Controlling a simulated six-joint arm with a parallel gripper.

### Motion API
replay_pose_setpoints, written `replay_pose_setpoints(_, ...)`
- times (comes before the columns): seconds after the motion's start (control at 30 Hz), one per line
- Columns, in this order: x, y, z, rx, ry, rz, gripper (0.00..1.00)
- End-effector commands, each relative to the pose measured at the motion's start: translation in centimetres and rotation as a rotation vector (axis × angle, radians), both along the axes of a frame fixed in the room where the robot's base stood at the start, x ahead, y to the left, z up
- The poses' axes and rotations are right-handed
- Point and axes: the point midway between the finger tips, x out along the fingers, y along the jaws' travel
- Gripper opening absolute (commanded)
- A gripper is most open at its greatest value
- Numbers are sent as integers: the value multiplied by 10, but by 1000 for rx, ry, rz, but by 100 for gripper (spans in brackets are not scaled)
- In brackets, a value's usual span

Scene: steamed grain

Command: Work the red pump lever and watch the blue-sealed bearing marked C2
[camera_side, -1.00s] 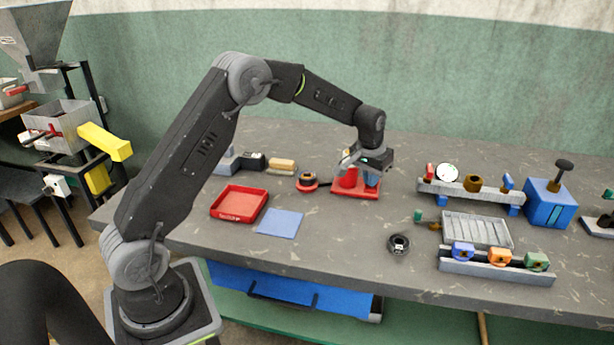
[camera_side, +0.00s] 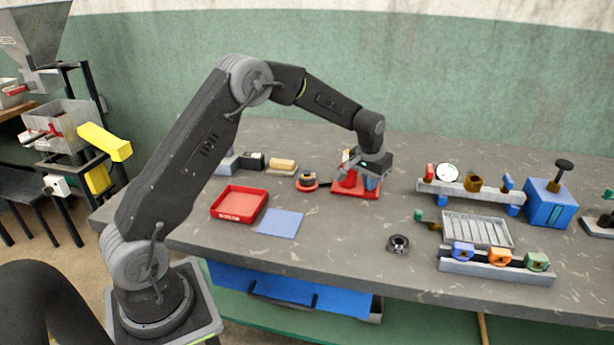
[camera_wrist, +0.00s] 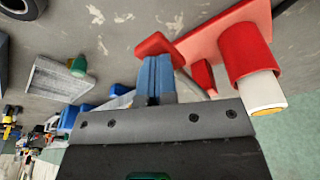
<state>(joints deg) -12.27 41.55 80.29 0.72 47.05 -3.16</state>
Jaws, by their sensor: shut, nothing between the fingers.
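The red pump (camera_side: 355,192) stands at the middle of the bench. In the wrist view its upright red cylinder (camera_wrist: 247,50) has a pale, yellow-rimmed end. My gripper (camera_side: 372,182) is low over the pump's right side, shut and empty. In the wrist view its blue fingertips (camera_wrist: 155,62) are together beside a red lever-like bar (camera_wrist: 157,44); I cannot tell whether they touch. A small blue bearing block (camera_side: 463,252) sits at the left of the front rail, beside an orange and a green one. No C2 mark is readable.
A dark ring (camera_side: 398,244) lies loose left of the rail (camera_side: 497,271). A ribbed grey tray (camera_side: 476,230), a gauge (camera_side: 447,173) on a stand and a blue box (camera_side: 550,203) are at right. A red tray (camera_side: 239,204) and blue mat (camera_side: 280,223) lie left.

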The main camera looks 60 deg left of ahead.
Motion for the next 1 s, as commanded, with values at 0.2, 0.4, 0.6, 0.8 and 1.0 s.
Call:
replay_pose_setpoints(0.2,1,1,22,1,-5,0,0)
replay_pose_setpoints(0.4,1,1,42,2,-7,0,0)
replay_pose_setpoints(0.6,1,1,54,2,-6,0,0)
replay_pose_setpoints(0.8,1,1,55,1,-5,0,0)
replay_pose_setpoints(1.0,1,1,55,2,-6,0,0)
